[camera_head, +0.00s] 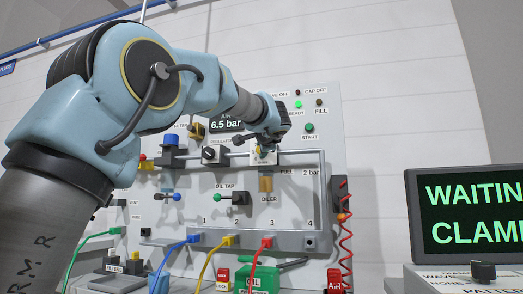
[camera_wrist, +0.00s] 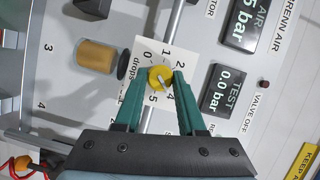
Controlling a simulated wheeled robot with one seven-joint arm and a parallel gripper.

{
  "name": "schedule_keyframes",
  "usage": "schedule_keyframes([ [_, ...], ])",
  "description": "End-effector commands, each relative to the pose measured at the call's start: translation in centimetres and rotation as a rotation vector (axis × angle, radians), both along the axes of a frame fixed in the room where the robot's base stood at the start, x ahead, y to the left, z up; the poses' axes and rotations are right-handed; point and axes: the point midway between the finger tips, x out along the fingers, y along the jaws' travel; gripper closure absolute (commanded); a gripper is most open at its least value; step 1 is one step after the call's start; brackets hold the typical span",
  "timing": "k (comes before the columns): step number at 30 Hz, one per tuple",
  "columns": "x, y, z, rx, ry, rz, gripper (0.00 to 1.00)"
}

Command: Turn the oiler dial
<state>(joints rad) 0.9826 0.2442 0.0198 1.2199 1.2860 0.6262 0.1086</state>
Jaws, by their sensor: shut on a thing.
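The oiler dial is a small yellow knob (camera_wrist: 160,78) on a white plate (camera_wrist: 150,50) with numbers around it and the word "drops". In the wrist view my gripper (camera_wrist: 158,82) has its two green fingers on either side of the knob, shut on it. A light pointer mark shows on the knob's face. In the head view my gripper (camera_head: 266,143) reaches the panel above the oiler's amber bowl (camera_head: 266,184), which also shows in the wrist view (camera_wrist: 96,56). My arm and gripper hide much of the dial there.
A black regulator knob (camera_head: 209,153) sits left of the oiler on the same pipe. A green oil tap (camera_head: 238,198) is below. Colored hoses plug into a manifold (camera_head: 250,240) lower down. A screen (camera_head: 470,215) stands at the right.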

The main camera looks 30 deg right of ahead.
Motion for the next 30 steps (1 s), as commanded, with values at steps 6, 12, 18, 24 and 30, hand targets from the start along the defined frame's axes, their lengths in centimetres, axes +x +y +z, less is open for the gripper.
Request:
schedule_keyframes([
  [6, 0.0, -0.1, 0.0, 0.0, 0.001, -0.001, 0.43],
  [12, 0.0, 0.0, 0.0, -0.001, 0.0, -0.001, 0.31],
  [18, -0.3, 0.1, 0.0, -0.001, 0.0, -0.001, 0.31],
  [24, -2.8, 1.0, 0.1, -0.002, -0.001, -0.004, 0.31],
  [30, -6.5, 2.4, 0.4, -0.002, 0.0, -0.004, 0.31],
])
